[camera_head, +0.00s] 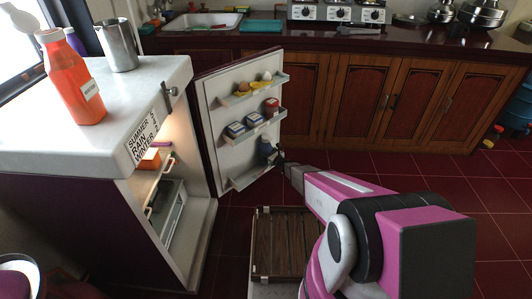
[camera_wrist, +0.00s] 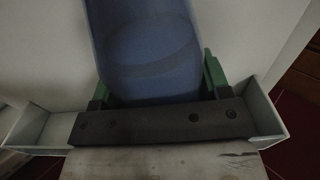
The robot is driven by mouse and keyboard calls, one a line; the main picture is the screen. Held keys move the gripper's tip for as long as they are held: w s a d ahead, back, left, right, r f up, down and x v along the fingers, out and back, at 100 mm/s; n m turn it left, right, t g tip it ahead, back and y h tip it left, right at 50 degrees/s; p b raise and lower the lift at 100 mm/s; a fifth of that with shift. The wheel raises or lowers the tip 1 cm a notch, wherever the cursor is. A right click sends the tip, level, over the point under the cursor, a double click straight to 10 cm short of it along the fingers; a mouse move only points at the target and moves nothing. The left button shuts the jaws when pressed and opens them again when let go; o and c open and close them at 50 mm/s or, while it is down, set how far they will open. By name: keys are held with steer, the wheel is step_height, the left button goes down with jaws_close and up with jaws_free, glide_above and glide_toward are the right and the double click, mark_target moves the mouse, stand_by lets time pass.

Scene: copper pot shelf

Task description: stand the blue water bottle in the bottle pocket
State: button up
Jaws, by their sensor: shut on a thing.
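The blue water bottle (camera_head: 265,148) is at the open fridge door, just above or at the lowest door shelf, the bottle pocket (camera_head: 250,176). In the wrist view the bottle (camera_wrist: 145,40) fills the upper middle and looks roughly upright, leaning slightly. My gripper (camera_head: 281,158) is shut on it, with green pads on both sides (camera_wrist: 157,82). The pale pocket walls show left and right of the gripper in the wrist view (camera_wrist: 266,118). The bottle's base is hidden, so I cannot tell whether it touches the pocket floor.
The fridge door's upper shelves (camera_head: 258,132) hold eggs, bananas and small containers. The fridge (camera_head: 172,205) stands open at left, with an orange bottle (camera_head: 73,85) and a metal cup (camera_head: 118,45) on top. A slatted wooden crate (camera_head: 258,272) is on the floor below the door.

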stand_by(0.4)
steer(key=o, duration=1.4)
steer(key=shift+s, duration=0.1)
steer(key=shift+v, duration=6)
steer(key=shift+f, duration=0.15)
